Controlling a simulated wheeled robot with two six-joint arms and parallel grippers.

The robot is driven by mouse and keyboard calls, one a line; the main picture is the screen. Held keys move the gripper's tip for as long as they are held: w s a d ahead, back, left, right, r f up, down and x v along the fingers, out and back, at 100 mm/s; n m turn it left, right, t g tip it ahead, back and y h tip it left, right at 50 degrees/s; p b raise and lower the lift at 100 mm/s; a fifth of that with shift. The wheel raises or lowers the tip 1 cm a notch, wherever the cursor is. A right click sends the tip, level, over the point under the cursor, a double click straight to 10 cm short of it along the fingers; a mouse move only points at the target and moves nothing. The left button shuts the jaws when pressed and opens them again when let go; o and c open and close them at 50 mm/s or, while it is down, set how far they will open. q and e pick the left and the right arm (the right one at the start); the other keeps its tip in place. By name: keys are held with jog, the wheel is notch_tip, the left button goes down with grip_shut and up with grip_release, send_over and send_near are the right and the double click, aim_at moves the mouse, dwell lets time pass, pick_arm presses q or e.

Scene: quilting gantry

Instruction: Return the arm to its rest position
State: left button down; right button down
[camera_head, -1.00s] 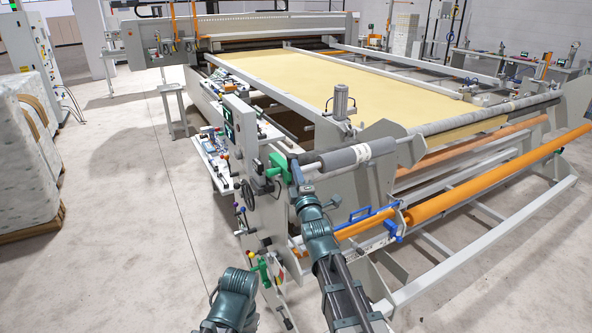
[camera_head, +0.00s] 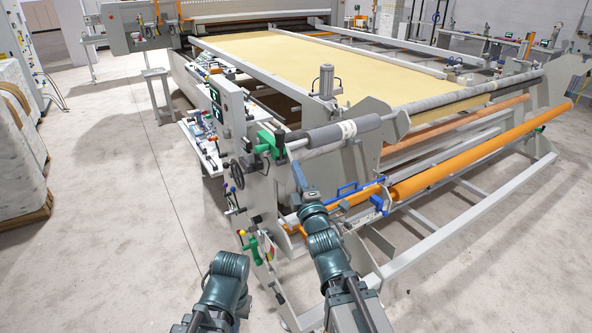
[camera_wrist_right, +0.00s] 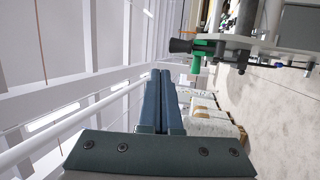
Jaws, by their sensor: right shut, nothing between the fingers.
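My right arm (camera_head: 328,248) reaches up from the lower middle of the head view, in front of the near end of the quilting gantry (camera_head: 236,140). Its right gripper (camera_head: 299,172) is a small dark shape near the grey roller end. In the right wrist view, the two blue-grey fingers of this gripper (camera_wrist_right: 161,74) lie together, shut and empty. My left arm (camera_head: 226,280) shows at the bottom, left of the right arm. Its gripper is not seen.
An orange roller (camera_head: 480,158) and a blue handle (camera_head: 347,190) lie to the right. Open floor (camera_head: 110,230) is on the left.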

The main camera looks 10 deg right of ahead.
jog(key=s+a+f+m+g, duration=0.1)
jog(key=a+f+m+g, duration=0.15)
jog(key=f, duration=0.35)
jog(key=s+a+f+m+g+h, duration=0.1)
jog(key=s+f+m+g, duration=0.2)
jog(key=f, duration=0.4)
jog(key=a+f+m+g, duration=0.2)
jog(key=f+g, duration=0.3)
jog(key=f, duration=0.1)
jog(key=s+a+f+m+g+h, duration=0.1)
jog(key=s+f+m+g, duration=0.2)
jog(key=s, duration=0.7)
jog(key=s+a+f+m+g+h, duration=0.1)
jog(key=s+f+g, duration=0.4)
jog(key=s, duration=0.5)
jog(key=a+m+g, duration=0.1)
jog(key=m+g, duration=0.1)
jog(key=shift+f+m+g, duration=0.3)
jog(key=shift+m+g, duration=0.05)
